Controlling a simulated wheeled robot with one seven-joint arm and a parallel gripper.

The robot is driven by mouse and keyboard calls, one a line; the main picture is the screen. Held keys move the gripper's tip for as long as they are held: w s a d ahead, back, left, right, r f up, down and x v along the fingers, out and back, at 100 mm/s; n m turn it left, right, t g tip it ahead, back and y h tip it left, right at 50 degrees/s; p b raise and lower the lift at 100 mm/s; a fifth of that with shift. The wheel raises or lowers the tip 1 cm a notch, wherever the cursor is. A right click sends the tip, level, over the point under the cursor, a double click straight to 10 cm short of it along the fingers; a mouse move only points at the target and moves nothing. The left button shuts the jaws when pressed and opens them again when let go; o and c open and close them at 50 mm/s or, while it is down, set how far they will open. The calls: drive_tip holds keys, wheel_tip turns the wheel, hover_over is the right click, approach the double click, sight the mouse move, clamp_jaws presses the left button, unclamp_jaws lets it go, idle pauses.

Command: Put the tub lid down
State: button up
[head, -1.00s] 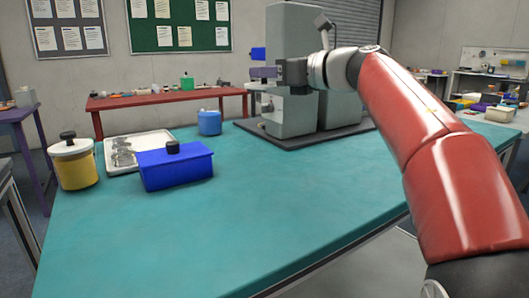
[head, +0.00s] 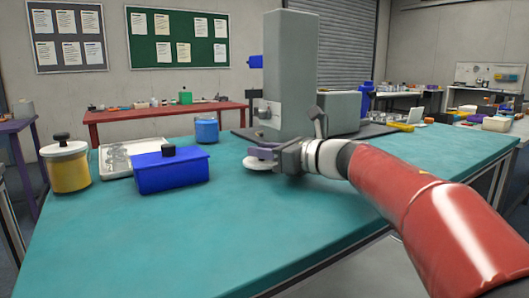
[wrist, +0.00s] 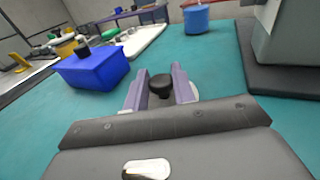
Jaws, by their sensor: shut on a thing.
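The tub lid (head: 262,164) is a pale, flat disc with a black knob, low over the teal table (head: 240,225) to the right of the blue box. My gripper (head: 262,153) is above it, shut on its knob. In the wrist view the knob (wrist: 161,84) sits between the purple fingers, with a bit of the pale rim (wrist: 195,91) beside the right finger. I cannot tell whether the lid touches the table. A round blue tub (head: 207,131) stands farther back, and no knob shows on it.
A lidded blue box (head: 172,173), a pale tray (head: 117,172) with clear items and a yellow tub with a knobbed lid (head: 70,172) stand at left. A grey machine (head: 291,75) on a dark base is behind my gripper. The front of the table is clear.

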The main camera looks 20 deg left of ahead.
drive_tip(key=shift+f+b, duration=0.4)
drive_tip(key=shift+b, duration=0.15)
drive_tip(key=shift+f, duration=0.2)
drive_tip(key=o, duration=1)
drive_tip(key=shift+c, duration=0.2)
drive_tip(key=shift+f, duration=0.1)
drive_tip(key=shift+r, duration=0.35)
drive_tip(key=v, duration=0.8)
drive_tip(key=r+v, duration=0.1)
drive_tip(key=v, duration=0.3)
drive_tip(key=shift+b, duration=0.3)
